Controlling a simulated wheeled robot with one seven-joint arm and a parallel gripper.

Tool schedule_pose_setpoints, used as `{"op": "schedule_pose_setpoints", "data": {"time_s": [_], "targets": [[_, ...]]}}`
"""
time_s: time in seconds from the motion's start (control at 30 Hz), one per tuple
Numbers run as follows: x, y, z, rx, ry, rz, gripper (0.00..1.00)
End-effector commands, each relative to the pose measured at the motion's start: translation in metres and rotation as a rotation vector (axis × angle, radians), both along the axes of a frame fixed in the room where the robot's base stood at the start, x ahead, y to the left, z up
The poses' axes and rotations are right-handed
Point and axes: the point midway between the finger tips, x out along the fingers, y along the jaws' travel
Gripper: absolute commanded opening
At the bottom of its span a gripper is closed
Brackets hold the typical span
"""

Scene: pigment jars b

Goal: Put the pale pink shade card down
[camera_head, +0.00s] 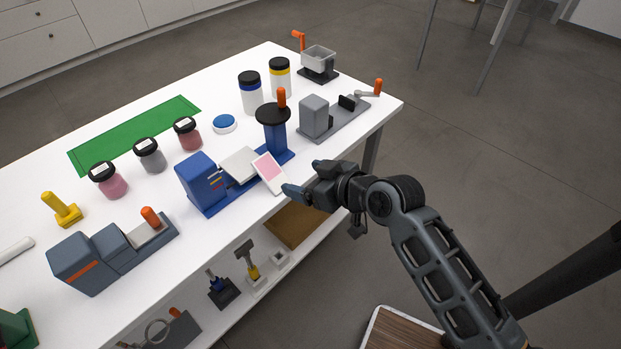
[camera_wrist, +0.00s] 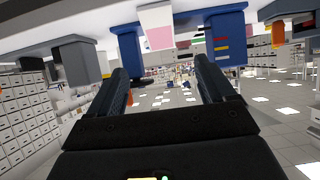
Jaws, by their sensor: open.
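The pale pink shade card (camera_head: 270,172), white with a pink patch, rests at the front edge of the white table, beside the blue device (camera_head: 203,183) with the light plate. I cannot tell whether it lies flat or leans on the device. It also shows at the top middle of the wrist view (camera_wrist: 159,38). My gripper (camera_head: 306,178) is open just right of the card, off the table's front edge. In the wrist view the space between its fingers (camera_wrist: 162,80) is empty, and the card appears beyond the fingertips, apart from them.
A grey device (camera_head: 314,118) with an orange-knobbed lever stands behind my gripper. Three small jars (camera_head: 149,155) stand by a green mat (camera_head: 135,133). Two taller jars (camera_head: 250,92) stand farther back. A lower shelf (camera_head: 275,262) holds tools. The floor to the right is open.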

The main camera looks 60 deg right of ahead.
Motion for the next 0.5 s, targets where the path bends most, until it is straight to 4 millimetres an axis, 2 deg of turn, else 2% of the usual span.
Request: {"op": "schedule_pose_setpoints", "data": {"time_s": [0.33,0.43,0.5], "targets": [[-0.011,0.007,0.003,-0.001,0.001,0.002,0.83],[-0.023,0.024,-0.001,-0.004,0.000,0.003,0.83],[-0.037,0.042,-0.003,-0.010,-0.003,0.006,0.83]]}}
